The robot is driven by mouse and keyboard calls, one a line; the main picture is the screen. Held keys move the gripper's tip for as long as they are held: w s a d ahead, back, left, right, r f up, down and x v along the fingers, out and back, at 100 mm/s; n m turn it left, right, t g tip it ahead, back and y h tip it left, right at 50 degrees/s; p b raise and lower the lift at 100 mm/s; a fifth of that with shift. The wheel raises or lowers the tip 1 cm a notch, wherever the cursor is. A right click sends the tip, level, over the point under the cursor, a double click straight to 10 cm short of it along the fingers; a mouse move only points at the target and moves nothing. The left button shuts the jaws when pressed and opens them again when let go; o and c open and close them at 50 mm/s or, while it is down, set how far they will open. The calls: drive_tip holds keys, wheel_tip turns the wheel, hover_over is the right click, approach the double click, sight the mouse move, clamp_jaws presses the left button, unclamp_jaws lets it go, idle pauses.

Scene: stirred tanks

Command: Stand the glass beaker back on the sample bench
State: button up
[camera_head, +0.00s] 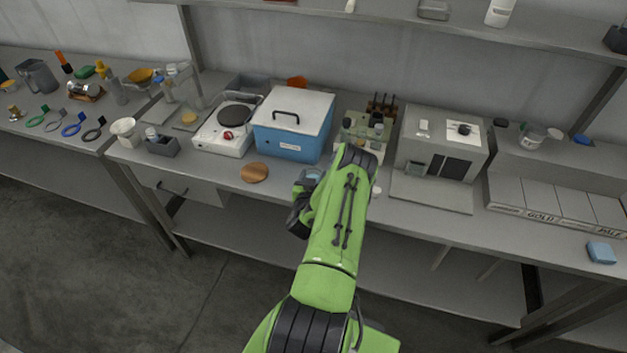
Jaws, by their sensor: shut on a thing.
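My green arm reaches from the bottom over the front of the long grey bench (222,174), which seems to be the sample bench. My gripper (309,182) is at the bench's front edge, in front of the blue box, and is mostly hidden by my arm. A small pale, glassy thing, apparently the glass beaker (313,174), shows at the gripper, which is shut on it. Only its top part shows. I cannot tell whether its base touches the bench or how far it is tilted.
A blue box with a white lid (290,130) stands behind the gripper. A round brown mat (254,172) and a hotplate (225,132) are to its left. A grey instrument (440,150) stands to the right. Bare bench lies left of the mat.

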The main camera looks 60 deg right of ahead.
drive_tip(key=o, duration=1.1)
drive_tip(key=shift+f, duration=0.1)
